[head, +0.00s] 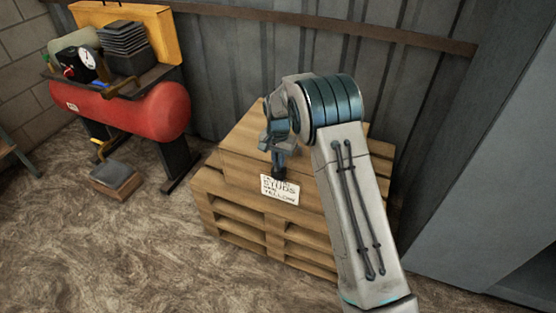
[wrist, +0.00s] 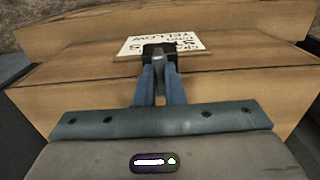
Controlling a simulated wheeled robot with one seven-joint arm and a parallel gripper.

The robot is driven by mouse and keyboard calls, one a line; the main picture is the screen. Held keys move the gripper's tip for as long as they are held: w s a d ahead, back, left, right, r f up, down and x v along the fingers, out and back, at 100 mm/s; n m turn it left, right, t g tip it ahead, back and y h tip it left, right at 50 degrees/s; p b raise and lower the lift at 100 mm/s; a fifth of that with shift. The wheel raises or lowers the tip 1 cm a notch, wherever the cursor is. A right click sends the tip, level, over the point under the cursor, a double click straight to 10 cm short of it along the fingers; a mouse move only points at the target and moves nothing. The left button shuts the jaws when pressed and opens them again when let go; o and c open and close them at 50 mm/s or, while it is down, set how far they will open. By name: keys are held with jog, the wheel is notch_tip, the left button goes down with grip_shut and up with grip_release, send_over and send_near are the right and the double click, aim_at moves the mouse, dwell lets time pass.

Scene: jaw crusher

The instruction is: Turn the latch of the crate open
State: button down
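The label also shows upside down in the wrist view (wrist: 188,42). My gripper (head: 278,170) points down at the crate's front face, just above the label. In the wrist view its two blue fingers (wrist: 159,62) lie close together, their dark tips on either side of a small grey piece, which looks like the latch (wrist: 158,60). The tips hide most of the latch, so its angle is hard to read.
A red compressor tank (head: 135,108) on a stand is at the left, with a small pedal-like box (head: 115,180) on the floor. A grey panel (head: 480,170) rises at the right. The floor in front is clear.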

jog(key=shift+n, duration=0.4)
jog(key=n, duration=0.3)
jog(key=shift+n+p, duration=0.3)
jog(key=shift+n, duration=0.1)
jog(key=n, duration=0.4)
jog(key=n+p, duration=0.1)
jog(key=n, duration=0.4)
jog(key=shift+r, duration=0.1)
jog(key=n, duration=0.4)
jog(key=shift+p, duration=0.4)
jog(key=shift+n, duration=0.3)
jog(key=shift+a, duration=0.1)
jog(key=c, duration=1.5)
grip_release()
